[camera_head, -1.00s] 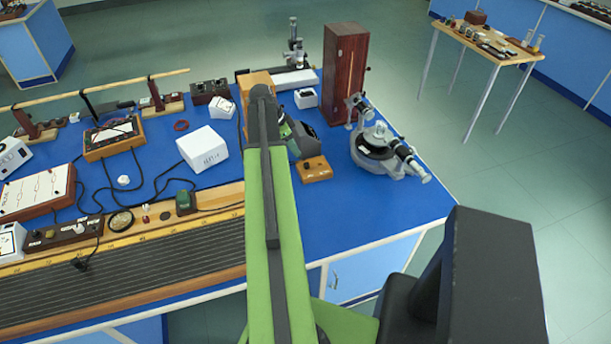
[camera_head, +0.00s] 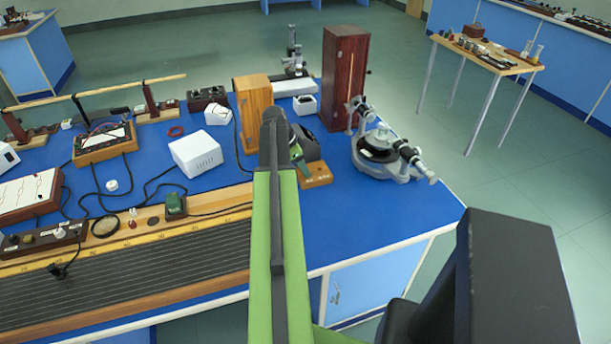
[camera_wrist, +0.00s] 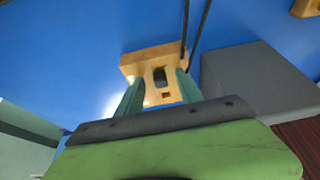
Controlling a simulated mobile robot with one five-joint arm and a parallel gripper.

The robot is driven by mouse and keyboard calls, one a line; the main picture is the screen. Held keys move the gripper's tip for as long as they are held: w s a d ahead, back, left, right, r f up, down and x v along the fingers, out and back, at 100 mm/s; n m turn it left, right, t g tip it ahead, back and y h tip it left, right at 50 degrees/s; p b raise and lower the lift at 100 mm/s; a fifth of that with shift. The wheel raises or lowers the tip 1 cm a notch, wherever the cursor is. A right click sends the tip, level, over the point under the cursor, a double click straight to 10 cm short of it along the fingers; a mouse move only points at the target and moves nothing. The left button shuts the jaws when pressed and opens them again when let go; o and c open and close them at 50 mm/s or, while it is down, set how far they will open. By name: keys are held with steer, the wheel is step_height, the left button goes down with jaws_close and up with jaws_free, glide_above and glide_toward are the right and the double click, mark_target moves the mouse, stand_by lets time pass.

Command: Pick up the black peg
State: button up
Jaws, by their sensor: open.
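A small wooden block (camera_wrist: 145,61) lies on the blue bench top. In the wrist view, a short dark peg (camera_wrist: 160,76) shows on the block, with a small dark slot nearer the wrist. My gripper (camera_wrist: 160,80) is open, with one green finger to the left of the peg and one to the right. I cannot tell how far above the block the fingertips are. In the head view, my gripper (camera_head: 301,162) is at the block (camera_head: 318,175) and covers its left part. The peg is hidden there.
A grey box (camera_wrist: 255,80) stands close to the right finger. Two dark cables (camera_wrist: 197,28) run near the block. In the head view, a spectrometer (camera_head: 385,155) stands to the right and a tall dark-red wooden case (camera_head: 345,75) behind. Bare bench lies in front of the block.

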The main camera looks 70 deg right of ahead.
jaws_close()
steer(key=shift+r, duration=0.1)
steer(key=r+p, duration=0.5)
steer(key=shift+s+a+r, duration=0.1)
steer(key=shift+s+a, duration=0.25)
steer(key=s+a+r+p, duration=0.5)
steer(key=s+a+p, duration=0.1)
steer(key=s, duration=0.2)
steer(key=shift+s+a+r, duration=0.15)
steer(key=shift+s+r, duration=0.2)
steer(key=shift+r+p, duration=1.55)
